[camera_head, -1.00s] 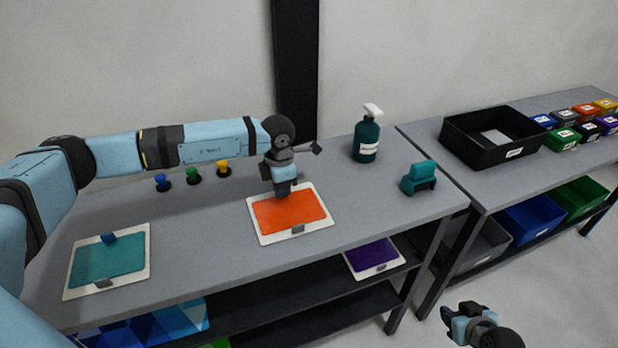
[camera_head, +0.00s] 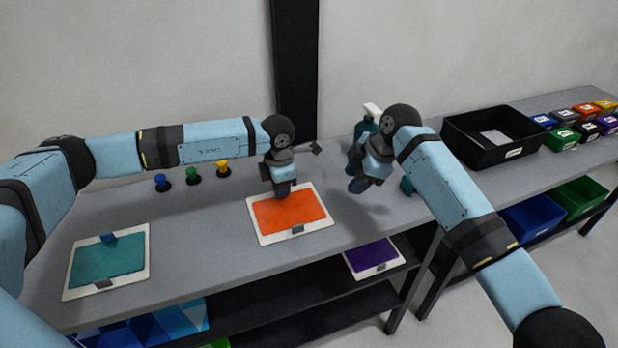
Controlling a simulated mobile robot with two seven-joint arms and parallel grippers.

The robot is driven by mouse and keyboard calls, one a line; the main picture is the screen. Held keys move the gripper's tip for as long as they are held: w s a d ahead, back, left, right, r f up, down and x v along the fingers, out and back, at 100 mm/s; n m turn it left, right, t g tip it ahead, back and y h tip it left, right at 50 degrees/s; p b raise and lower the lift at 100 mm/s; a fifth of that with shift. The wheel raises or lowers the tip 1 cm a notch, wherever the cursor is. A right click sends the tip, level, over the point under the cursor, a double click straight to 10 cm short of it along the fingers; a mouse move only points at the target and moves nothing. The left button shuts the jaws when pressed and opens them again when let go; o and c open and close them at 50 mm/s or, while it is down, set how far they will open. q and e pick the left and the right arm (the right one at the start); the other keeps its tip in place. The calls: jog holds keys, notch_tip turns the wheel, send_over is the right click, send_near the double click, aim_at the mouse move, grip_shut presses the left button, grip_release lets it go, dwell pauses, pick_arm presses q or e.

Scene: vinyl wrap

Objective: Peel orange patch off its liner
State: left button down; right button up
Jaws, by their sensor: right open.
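The orange patch (camera_head: 290,214) lies flat on its white liner (camera_head: 264,237) on the table, with a small grey tab at its front edge. My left gripper (camera_head: 282,192) points down at the back edge of the orange patch. Its fingertips are at or just above the liner's rear edge, and I cannot tell whether they are closed on it. My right gripper (camera_head: 357,187) is open and empty, above the table to the right of the orange patch.
A teal patch (camera_head: 106,261) on a liner lies at the left. A purple patch (camera_head: 372,255) is on the shelf below. Blue, green and yellow knobs (camera_head: 192,176) stand behind. My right arm partly hides the spray bottle (camera_head: 372,109) and teal holder. A black bin (camera_head: 470,150) stands right.

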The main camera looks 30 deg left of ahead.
aim_at(303, 223)
jog(key=s+a+r+n+h, duration=0.35)
jog(key=s+a+n, duration=0.3)
jog(key=s, duration=0.25)
jog(key=shift+m+g+h, duration=0.3)
jog(key=shift+m+h, duration=0.05)
jog(key=shift+h, duration=0.1)
jog(key=f, duration=0.4)
jog(key=a+f, duration=0.1)
jog(key=f, duration=0.7)
jog(key=shift+s+a+f, duration=0.15)
jog(key=shift+s+f, duration=0.05)
jog(key=shift+s, duration=0.2)
jog(key=shift+c, duration=0.4)
grip_shut()
pick_arm(q)
jog(key=shift+r, duration=0.75)
jog(key=shift+r, duration=3.45)
